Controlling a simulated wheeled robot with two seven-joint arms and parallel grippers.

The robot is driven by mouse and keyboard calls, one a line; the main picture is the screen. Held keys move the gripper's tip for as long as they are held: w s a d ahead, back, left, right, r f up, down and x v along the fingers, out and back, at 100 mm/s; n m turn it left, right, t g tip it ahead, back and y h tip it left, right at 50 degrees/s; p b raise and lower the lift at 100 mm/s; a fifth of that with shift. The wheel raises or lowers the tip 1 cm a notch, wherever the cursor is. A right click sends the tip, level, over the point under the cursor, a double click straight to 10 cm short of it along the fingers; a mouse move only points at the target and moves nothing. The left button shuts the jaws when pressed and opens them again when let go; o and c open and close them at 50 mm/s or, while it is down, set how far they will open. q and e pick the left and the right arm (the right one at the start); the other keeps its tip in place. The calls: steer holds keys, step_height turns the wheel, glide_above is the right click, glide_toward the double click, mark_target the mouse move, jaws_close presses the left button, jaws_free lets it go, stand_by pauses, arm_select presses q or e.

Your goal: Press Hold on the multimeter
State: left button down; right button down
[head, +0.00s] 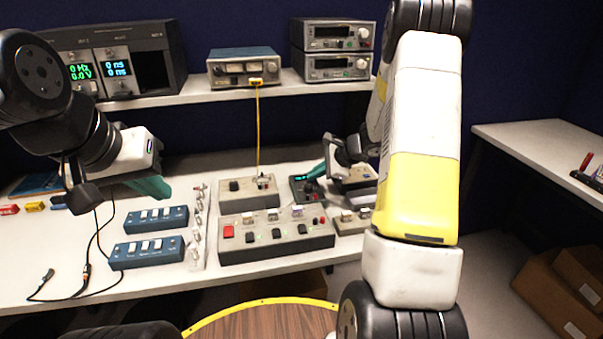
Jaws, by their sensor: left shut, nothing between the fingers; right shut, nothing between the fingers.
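A small dark handheld device (299,188), which looks like the multimeter, lies on the bench right of centre. It has small red spots on its face. Its Hold button cannot be made out at this size. My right gripper (313,173) comes in from the right with its teal fingers shut and empty, over the far part of the device. I cannot tell whether the fingertips touch it. My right arm and gripper hide part of that area. My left gripper (153,188) is shut and empty above the left side of the bench, away from the device.
A grey box with a red button (275,242) stands in front of the device, and a beige box (249,196) stands left of it. Blue switch boxes (147,252) and black cables (88,268) lie further left. A shelf (223,93) with instruments runs behind; a yellow cable (258,130) hangs down.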

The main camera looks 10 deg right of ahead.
stand_by(0.5)
steer(key=shift+r, duration=0.7)
steer(key=shift+r, duration=2.5)
steer(key=shift+r, duration=0.1)
steer(key=s+a+r+n, duration=0.5)
steer(key=s+r+n, duration=0.1)
steer(key=s+r, duration=0.25)
steer(key=s+r+n+h, duration=0.2)
steer(key=s+n, duration=0.4)
steer(key=s, duration=0.6)
steer(key=s+r+n+h, duration=0.2)
steer(key=s+r+n, duration=0.3)
steer(key=s, duration=0.7)
steer(key=shift+a+n, duration=0.2)
steer(key=shift+n, duration=0.7)
